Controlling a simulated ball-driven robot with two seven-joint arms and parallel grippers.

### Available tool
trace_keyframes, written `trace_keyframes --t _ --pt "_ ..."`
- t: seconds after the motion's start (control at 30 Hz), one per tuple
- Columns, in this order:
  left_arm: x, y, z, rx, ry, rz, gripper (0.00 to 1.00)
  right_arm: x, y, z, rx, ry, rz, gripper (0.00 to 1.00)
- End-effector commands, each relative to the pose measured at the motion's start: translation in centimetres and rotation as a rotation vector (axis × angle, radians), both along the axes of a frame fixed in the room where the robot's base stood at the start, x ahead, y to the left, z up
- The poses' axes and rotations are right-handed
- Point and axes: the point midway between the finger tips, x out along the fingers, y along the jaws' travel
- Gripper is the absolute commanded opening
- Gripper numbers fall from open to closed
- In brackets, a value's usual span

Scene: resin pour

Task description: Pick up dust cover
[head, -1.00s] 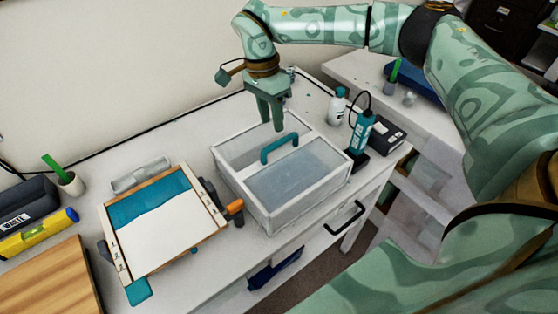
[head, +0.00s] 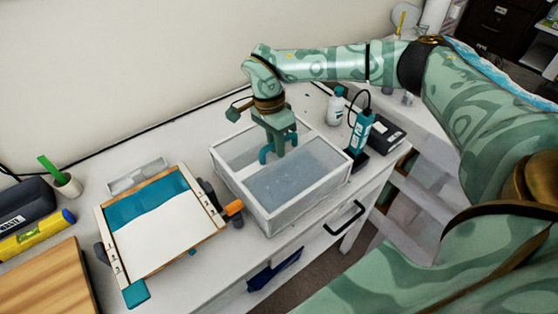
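The dust cover (head: 248,197) is a clear box with whitish edges and a teal handle (head: 264,155) on top. It stands on the white table in the middle of the head view, and its position looks unchanged. My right gripper (head: 279,147) points down from above and its fingers are at the handle, covering much of it. Whether the fingers are closed on the handle cannot be made out. My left gripper is not in view.
A wood-framed panel with a teal band (head: 160,235) lies left of the cover, with an orange knob (head: 234,207) between them. A teal bottle-like tool (head: 361,130), a white bottle (head: 336,107) and a black box (head: 385,135) stand to the right. A drawer handle (head: 343,217) is at the front.

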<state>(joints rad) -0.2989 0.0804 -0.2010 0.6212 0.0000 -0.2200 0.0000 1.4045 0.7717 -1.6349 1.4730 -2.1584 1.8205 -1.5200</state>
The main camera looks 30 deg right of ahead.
Motion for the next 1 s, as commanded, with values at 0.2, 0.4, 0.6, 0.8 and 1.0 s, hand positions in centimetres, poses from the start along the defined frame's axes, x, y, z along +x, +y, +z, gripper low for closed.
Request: trace_keyframes --t 0.2,0.4,0.6,0.8,1.0 --pt "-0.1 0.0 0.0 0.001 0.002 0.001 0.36 0.0 0.0 0.1 0.000 -0.001 0.000 0.00" --pt "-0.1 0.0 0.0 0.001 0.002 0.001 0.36 0.1 0.0 0.3 0.000 -0.001 0.000 0.00" --pt "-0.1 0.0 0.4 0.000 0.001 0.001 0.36 0.1 0.0 2.5 0.000 -0.005 -0.001 0.00" --pt "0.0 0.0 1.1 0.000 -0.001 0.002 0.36 0.2 0.0 7.4 0.001 -0.007 0.000 0.00" --pt "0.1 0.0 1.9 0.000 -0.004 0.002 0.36 0.1 0.0 12.9 0.001 -0.007 0.000 0.00"
